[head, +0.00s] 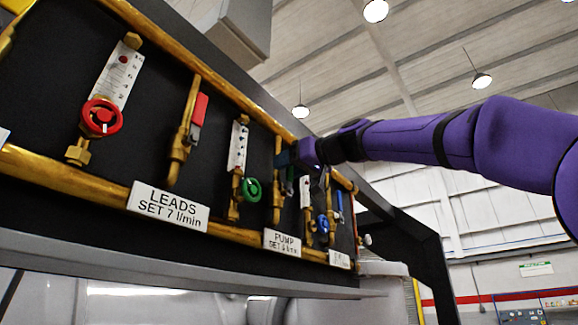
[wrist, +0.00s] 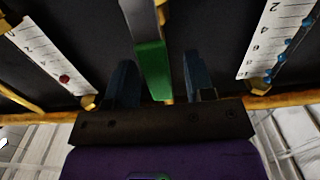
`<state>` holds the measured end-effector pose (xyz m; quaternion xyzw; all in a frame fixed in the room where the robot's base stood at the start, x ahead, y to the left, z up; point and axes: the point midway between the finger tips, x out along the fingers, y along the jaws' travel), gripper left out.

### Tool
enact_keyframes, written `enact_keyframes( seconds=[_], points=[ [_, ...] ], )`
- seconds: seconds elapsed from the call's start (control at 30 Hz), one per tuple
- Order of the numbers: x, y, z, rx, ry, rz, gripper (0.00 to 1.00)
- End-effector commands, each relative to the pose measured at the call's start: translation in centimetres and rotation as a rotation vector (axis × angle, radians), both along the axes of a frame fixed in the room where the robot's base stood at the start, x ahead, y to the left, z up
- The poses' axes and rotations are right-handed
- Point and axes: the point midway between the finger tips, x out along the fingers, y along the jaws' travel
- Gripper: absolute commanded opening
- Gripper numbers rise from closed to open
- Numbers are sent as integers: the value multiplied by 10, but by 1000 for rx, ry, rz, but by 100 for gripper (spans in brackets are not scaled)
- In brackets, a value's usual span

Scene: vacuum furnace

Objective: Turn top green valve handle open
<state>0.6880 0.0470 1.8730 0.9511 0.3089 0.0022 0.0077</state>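The green valve handle (wrist: 152,70) is a flat lever with a green sleeve on a grey metal strip. In the wrist view it lies between the two fingers of my gripper (wrist: 159,66), with a gap on both sides. The fingers are apart and do not appear to press on it.
A green round knob (head: 251,190) sits on the flow meter (head: 238,146) to the left. A red lever (head: 199,108), red knob (head: 102,118) and blue lever (head: 340,206) are on the same panel. Brass pipes (head: 60,176) run along it. Flow meters flank my gripper in the wrist view.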

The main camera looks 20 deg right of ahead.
Motion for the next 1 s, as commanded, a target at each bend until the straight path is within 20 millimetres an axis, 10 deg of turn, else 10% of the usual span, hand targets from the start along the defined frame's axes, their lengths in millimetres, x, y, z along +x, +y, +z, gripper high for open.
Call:
enact_keyframes(
  seconds=[1.0],
  points=[
    [-88,-63,0,0,0,1,49]
  ],
)
